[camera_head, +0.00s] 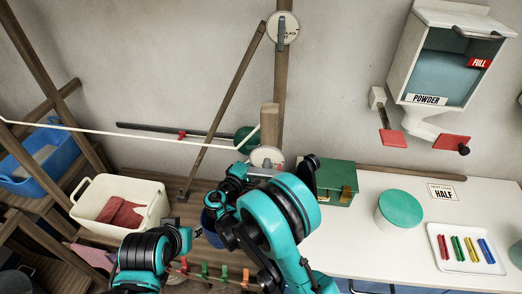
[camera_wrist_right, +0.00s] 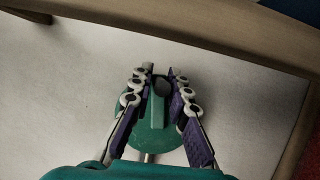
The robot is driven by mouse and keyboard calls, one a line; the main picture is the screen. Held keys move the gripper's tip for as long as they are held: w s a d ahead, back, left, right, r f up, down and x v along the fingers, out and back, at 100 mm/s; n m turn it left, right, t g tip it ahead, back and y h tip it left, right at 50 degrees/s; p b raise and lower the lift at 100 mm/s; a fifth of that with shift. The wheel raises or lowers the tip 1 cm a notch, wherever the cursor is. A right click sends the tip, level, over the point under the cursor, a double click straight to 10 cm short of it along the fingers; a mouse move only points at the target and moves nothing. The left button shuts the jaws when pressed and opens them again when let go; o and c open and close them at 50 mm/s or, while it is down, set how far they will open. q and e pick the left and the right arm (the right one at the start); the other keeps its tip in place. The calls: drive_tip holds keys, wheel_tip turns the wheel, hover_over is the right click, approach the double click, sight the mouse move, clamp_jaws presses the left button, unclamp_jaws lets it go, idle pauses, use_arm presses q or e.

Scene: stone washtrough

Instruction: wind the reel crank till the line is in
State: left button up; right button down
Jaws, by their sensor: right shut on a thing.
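A green round reel (camera_head: 245,140) is at the wooden post, with the white line (camera_head: 100,131) stretched from it to the left. In the right wrist view, the green disc (camera_wrist_right: 150,132) has a raised bar with a grey knob-like end (camera_wrist_right: 161,88). My right gripper (camera_wrist_right: 160,80) has its fingers on both sides of this crank end and is shut on it.
A white basin (camera_head: 88,204) with red cloth stands at left, near a blue tub (camera_head: 40,165). At right, a white counter (camera_head: 370,240) holds a green box (camera_head: 335,180), a green-lidded tub (camera_head: 400,210) and a tray of coloured pegs (camera_head: 442,262). A powder dispenser (camera_head: 440,65) hangs above.

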drive_tip(key=shift+f+m, duration=0.15)
drive_tip(key=shift+m, duration=0.25)
drive_tip(key=c, duration=1.5)
unclamp_jaws()
drive_tip(key=shift+c, duration=0.2)
wheel_tip(320, 180, up, 10)
drive_tip(key=shift+s+d, duration=0.1)
